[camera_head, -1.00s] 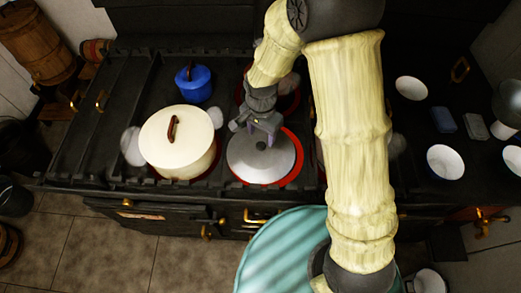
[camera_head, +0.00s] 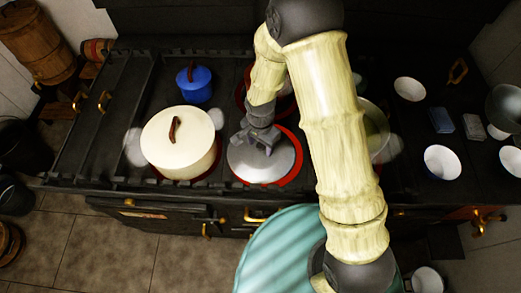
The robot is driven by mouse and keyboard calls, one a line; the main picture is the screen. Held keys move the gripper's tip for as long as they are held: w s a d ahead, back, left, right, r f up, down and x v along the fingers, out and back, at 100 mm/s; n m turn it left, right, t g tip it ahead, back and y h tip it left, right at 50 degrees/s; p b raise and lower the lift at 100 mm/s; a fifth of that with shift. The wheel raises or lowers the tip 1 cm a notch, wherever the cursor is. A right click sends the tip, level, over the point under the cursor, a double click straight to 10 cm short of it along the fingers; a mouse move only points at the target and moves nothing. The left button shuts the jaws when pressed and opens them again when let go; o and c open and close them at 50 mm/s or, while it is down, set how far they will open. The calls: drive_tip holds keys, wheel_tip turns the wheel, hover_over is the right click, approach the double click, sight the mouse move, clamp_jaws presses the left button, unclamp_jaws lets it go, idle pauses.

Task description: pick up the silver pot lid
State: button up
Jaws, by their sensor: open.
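The silver pot lid (camera_head: 262,170) lies on the stove, on or over a red ring (camera_head: 297,168) that shows along its right and lower edge. It is a flat grey disc. My gripper (camera_head: 268,146) points down over the upper middle of the lid, with its fingers open. The fingers hide the lid's centre, and I cannot tell whether they touch it. My arm comes in from the right and covers part of the stove.
A cream pot with its lid (camera_head: 178,145) stands close on the left. A small blue pot (camera_head: 194,83) stands behind it. White bowls (camera_head: 442,162) and small blocks (camera_head: 442,120) lie on the right. A metal pan (camera_head: 374,130) shows partly behind my arm.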

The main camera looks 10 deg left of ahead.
sight(260, 145)
idle(0.5)
clamp_jaws()
drive_tip(key=shift+r, duration=0.1)
wheel_tip(260, 145, up, 10)
drive_tip(key=b, duration=0.1)
idle(0.5)
idle(0.6)
